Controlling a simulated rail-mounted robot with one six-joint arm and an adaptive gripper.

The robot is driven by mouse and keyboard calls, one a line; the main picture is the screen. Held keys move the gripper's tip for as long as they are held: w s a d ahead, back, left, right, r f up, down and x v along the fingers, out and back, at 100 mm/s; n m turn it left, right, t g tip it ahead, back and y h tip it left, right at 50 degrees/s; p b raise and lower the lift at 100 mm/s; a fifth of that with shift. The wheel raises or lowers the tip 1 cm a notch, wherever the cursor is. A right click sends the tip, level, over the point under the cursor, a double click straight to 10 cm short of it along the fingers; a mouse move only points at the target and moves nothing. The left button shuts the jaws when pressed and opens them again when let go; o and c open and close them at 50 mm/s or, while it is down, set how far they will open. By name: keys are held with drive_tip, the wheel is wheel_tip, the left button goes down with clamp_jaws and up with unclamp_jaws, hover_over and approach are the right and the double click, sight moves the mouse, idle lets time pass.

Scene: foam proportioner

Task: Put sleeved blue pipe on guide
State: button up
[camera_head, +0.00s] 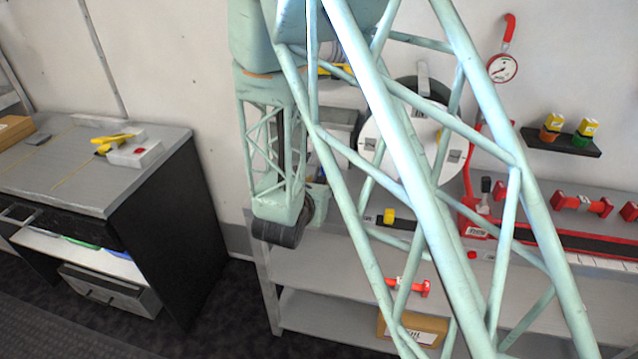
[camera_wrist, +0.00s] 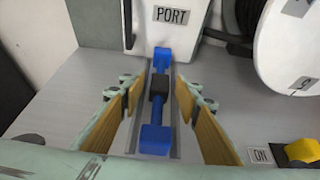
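The blue pipe (camera_wrist: 157,136) with a black sleeve (camera_wrist: 159,88) around its middle shows in the wrist view. It lies lengthwise along a narrow grey guide (camera_wrist: 174,143), its far end near a white box (camera_wrist: 199,22) labelled PORT. Whether the far end touches the box I cannot tell. My gripper (camera_wrist: 158,90) is open, its two tan-padded fingers on either side of the pipe, with gaps on both sides of the sleeve. In the head view my own arm hides the pipe and guide.
A white round dial (camera_head: 387,143) stands right of the port box. A yellow switch (camera_wrist: 303,151) marked ON is at the wrist view's lower right. Red pipes (camera_head: 581,204) and a red gauge stand (camera_head: 478,222) are further right. A grey-topped desk (camera_head: 75,185) stands left.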

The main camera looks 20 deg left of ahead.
drive_tip(key=shift+r, duration=0.15)
drive_tip(key=shift+p+v, duration=1)
drive_tip(key=shift+v, duration=5)
